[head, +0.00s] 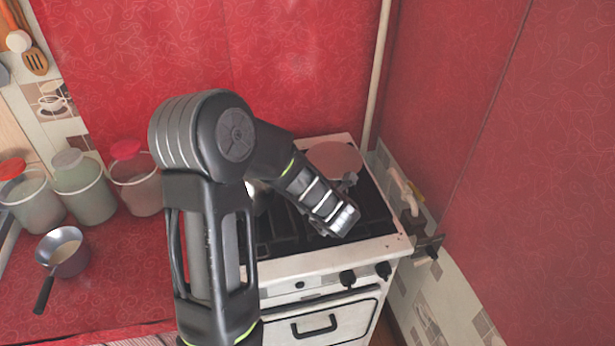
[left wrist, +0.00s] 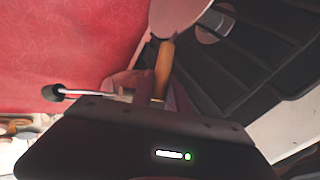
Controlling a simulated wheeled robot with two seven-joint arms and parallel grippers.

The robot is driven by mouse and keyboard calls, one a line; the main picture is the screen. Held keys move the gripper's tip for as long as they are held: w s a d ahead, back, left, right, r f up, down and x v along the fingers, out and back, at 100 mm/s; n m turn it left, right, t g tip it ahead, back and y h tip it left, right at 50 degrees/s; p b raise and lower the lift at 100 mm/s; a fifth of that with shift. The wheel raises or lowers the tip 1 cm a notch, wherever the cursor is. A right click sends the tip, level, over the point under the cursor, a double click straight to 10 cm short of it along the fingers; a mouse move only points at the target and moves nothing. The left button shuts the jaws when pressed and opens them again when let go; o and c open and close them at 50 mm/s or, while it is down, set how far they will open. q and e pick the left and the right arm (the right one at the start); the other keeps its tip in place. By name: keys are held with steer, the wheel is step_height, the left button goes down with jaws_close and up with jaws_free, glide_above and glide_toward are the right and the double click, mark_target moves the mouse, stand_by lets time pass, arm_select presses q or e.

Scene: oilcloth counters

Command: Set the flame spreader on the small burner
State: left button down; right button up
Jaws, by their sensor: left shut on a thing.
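My left gripper (left wrist: 160,92) is shut on the wooden handle of the flame spreader (left wrist: 178,14) in the left wrist view. The spreader's pinkish plate reaches past the top edge, above the dark stove top. A round grey burner (left wrist: 214,26) shows beside the plate; whether they touch I cannot tell. In the head view my left arm reaches over the stove (head: 330,262). My right gripper is in neither view.
A shiny vessel (head: 257,196) is partly hidden behind my arm. Canisters (head: 84,187) and a small saucepan (head: 65,252) stand on the red counter at left. A red wall closes the right side.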

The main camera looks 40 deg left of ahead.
mark_target(304, 218)
arm_select(q)
steer(key=shift+w+f+b, duration=0.1)
steer(key=shift+f+b, duration=1.95)
steer(key=shift+f, duration=1.35)
steer(key=shift+f+b, duration=0.5)
steer(key=shift+b, duration=0.05)
steer(key=shift+d+f+b, duration=0.15)
steer(key=shift+f+b, duration=0.15)
